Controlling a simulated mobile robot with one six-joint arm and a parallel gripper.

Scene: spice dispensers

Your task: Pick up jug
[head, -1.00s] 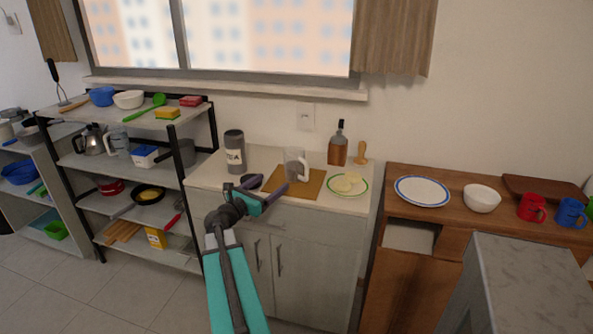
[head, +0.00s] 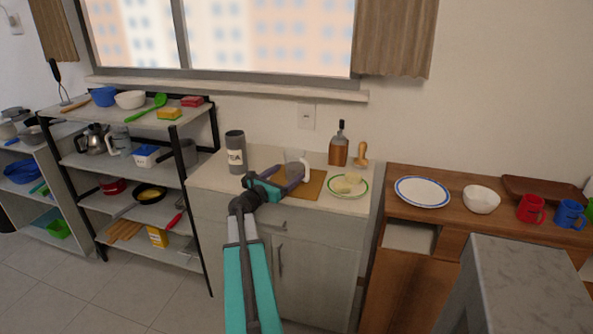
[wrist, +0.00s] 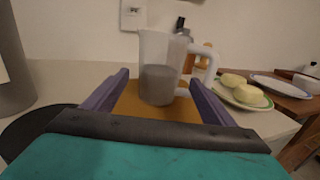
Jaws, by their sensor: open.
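The jug (wrist: 160,72) is clear, with a white handle on its right, and stands upright on the wooden board. It has greyish contents in its lower half. In the head view only part of the jug (head: 303,166) shows behind my gripper. My gripper (head: 276,177) is open over the front of the counter, facing the jug. In the wrist view the two purple fingers of my gripper (wrist: 158,100) stand left and right, with the jug ahead between their lines. I cannot tell whether the fingertips reach beside it.
The wooden board (head: 312,188) lies under the jug. A grey TEA canister (head: 235,152) stands left, and a green-rimmed plate (head: 347,194) with pale round food lies right. A bottle (head: 339,146) and a wooden tool (head: 361,153) stand behind. A wall socket (head: 307,116) is above.

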